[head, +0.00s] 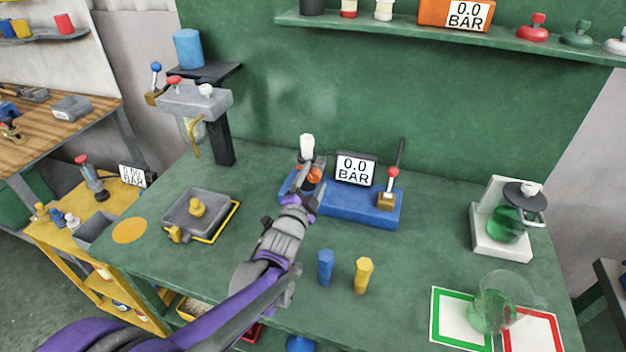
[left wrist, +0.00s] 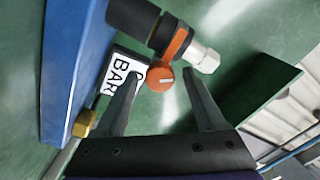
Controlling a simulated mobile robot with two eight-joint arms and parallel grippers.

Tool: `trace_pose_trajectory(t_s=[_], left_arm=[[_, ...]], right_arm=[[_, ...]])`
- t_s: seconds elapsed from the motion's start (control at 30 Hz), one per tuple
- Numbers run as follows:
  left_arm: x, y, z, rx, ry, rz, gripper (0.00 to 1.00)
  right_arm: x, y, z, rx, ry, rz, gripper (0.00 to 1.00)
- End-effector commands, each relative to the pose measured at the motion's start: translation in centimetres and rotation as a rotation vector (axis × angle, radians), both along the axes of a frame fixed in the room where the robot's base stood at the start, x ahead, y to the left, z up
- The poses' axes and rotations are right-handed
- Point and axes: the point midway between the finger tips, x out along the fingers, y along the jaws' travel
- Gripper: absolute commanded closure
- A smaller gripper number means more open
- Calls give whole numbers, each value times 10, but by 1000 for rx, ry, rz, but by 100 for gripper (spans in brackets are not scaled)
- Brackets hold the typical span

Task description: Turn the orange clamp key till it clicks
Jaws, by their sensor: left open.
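The orange clamp key (head: 315,174) is on the dark upright fitting at the left end of the blue base (head: 345,208). In the left wrist view the key's round orange end (left wrist: 160,77) sits by an orange band around a black cylinder (left wrist: 143,22) with a pale tip. My left gripper (head: 302,196) is close in front of the key. In the left wrist view its open fingers (left wrist: 163,84) lie either side of the key's round end. I cannot tell whether they touch it. My right gripper is out of view.
A gauge reading 0.0 BAR (head: 355,169) and a red-knobbed lever (head: 393,173) stand on the blue base. Blue (head: 325,268) and yellow (head: 363,276) pegs stand in front. A grey plate device (head: 194,214) is left; a flask stand (head: 500,240) is right.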

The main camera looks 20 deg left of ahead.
Motion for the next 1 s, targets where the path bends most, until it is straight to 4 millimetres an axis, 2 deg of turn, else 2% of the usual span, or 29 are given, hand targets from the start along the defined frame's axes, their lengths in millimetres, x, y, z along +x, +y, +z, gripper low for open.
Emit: trace_pose_trajectory(t_s=[0.17,0.4,0.6,0.77,1.0], left_arm=[[-14,1,0,0,0,0,29],[-62,2,0,1,0,0,29],[-95,4,0,0,0,0,29],[-107,4,0,0,0,0,29],[-108,4,0,0,0,0,29]], right_arm=[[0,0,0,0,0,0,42],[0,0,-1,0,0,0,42],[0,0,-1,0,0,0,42],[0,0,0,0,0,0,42],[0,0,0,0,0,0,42]])
